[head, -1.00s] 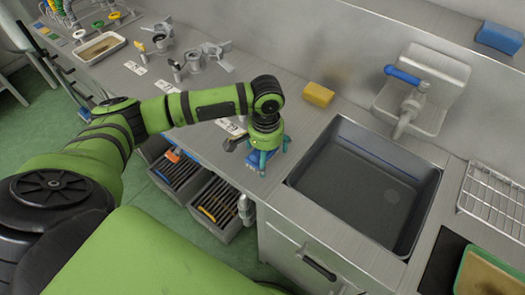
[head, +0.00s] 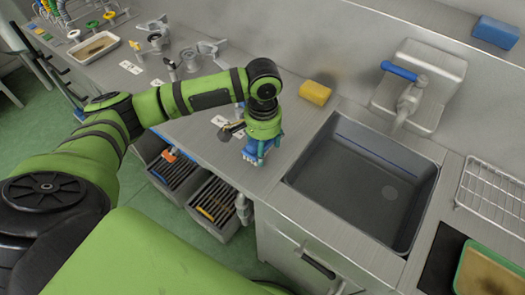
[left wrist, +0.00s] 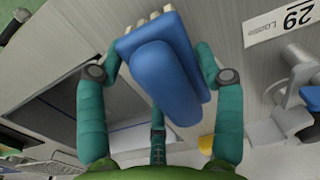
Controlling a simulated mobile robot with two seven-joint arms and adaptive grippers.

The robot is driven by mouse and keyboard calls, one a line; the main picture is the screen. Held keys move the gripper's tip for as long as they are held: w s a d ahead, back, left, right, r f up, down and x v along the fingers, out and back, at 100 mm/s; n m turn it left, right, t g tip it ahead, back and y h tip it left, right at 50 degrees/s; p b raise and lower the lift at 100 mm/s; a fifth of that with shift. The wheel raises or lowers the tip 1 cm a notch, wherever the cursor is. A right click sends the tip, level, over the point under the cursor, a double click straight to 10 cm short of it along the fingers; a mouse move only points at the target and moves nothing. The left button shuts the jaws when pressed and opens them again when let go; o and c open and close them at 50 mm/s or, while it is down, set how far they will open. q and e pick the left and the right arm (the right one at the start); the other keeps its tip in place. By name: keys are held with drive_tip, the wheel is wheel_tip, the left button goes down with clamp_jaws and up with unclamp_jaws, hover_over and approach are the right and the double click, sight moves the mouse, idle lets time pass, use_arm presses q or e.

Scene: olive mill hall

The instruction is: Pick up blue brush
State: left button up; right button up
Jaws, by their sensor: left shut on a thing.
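The blue brush (head: 253,153) is between the teal fingers of my left gripper (head: 262,143), over the steel counter left of the sink. In the left wrist view the brush (left wrist: 165,80) shows a smooth blue body with pale bristles along its far edge. The fingers of my left gripper (left wrist: 158,105) are closed in around its sides. It looks slightly raised, but the gap to the counter is hard to judge. My right gripper is not in view.
A grey sink (head: 365,190) with a blue-handled tap (head: 405,90) is to the right. A yellow sponge (head: 315,93) lies behind the gripper. A small dark-headed tool (head: 230,131) lies close left. A blue sponge (head: 495,32) sits on the back ledge. Slotted bins (head: 213,200) stand below the counter.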

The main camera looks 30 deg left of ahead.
use_arm(q)
drive_tip(key=s+d+r+b, duration=0.1)
drive_tip(key=d+r, duration=0.7)
drive_tip(key=d, duration=0.3)
drive_tip(key=shift+s+d+b, duration=0.15)
drive_tip(key=shift+d+b, duration=0.15)
drive_tip(key=shift+d, duration=0.05)
